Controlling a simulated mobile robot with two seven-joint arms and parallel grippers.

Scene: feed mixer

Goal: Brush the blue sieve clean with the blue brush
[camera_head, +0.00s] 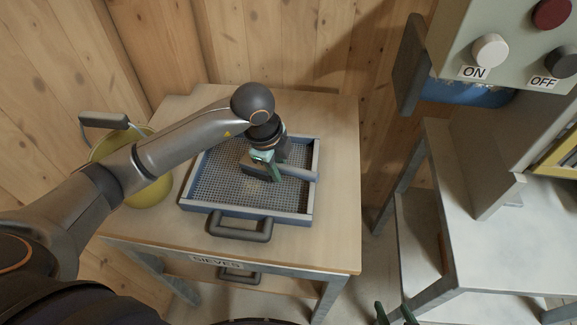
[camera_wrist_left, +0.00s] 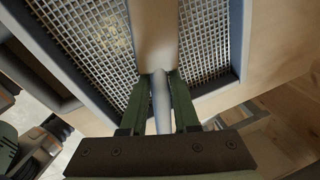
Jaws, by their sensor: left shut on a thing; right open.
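The blue sieve (camera_head: 190,191) lies flat on the wooden table, its blue-grey frame around a wire mesh and a dark handle (camera_head: 240,228) toward me. My left gripper (camera_head: 270,169) is over the mesh, shut on the handle of the blue brush (camera_head: 301,173), which points right. The brush's tan head (camera_wrist_left: 152,35) is over the mesh in the left wrist view; its bristles are hidden and I cannot tell whether they touch. A faint yellowish patch (camera_wrist_left: 122,48) shows on the mesh there. My right gripper (camera_head: 396,314) is open and empty at the bottom edge, right of the table.
A yellow bucket (camera_head: 151,192) with a grey handle stands left of the sieve, partly behind my left arm. The table (camera_head: 338,211) has free room right of the sieve. A machine panel with ON and OFF buttons (camera_head: 490,50) and a metal stand (camera_head: 520,250) are at right.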

